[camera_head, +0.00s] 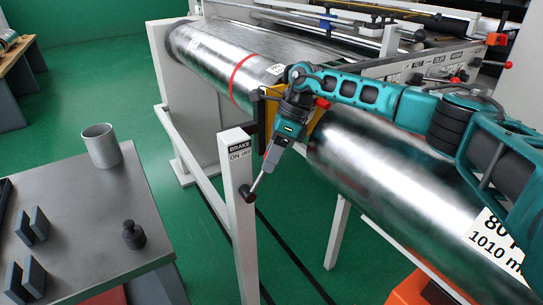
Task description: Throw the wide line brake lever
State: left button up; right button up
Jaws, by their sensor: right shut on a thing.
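A white post (240,215) stands at the near side of the machine and bears a label reading BRAKE, ON, OFF. The brake lever (256,184) is a thin grey rod with a dark round knob (247,194). My teal right gripper (270,158) comes in from the right and points down and left. It is shut on the lever rod above the knob; its fingertips are small and the exact contact is hard to see. My left gripper is out of view.
A large shiny foil roll (390,180) lies below my right arm, and another roll (215,62) with a red band sits behind. A grey table (85,205) at the left carries a metal cup (100,146) and small dark blocks. Green floor (120,50) is open behind the table.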

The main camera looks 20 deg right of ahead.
grip_shut()
jog(key=shift+s+a+r+h+p, duration=0.1)
jog(key=shift+a+r+h+p, duration=0.25)
jog(key=shift+p, duration=0.35)
jog(key=shift+a+r+h+p, duration=0.25)
jog(key=shift+r+h+p, duration=0.1)
jog(key=shift+p, duration=0.2)
jog(key=shift+s+a+h+p, duration=0.1)
jog(key=shift+a+h+p, duration=0.4)
jog(key=shift+a+h, duration=0.2)
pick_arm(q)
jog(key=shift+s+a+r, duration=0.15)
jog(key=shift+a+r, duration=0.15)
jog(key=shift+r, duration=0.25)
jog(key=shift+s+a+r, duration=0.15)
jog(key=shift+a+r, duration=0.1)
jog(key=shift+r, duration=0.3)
pick_arm(e)
jog(key=shift+d, duration=0.1)
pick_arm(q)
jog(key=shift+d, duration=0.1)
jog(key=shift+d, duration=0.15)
pick_arm(e)
jog(key=o, duration=0.9)
grip_release()
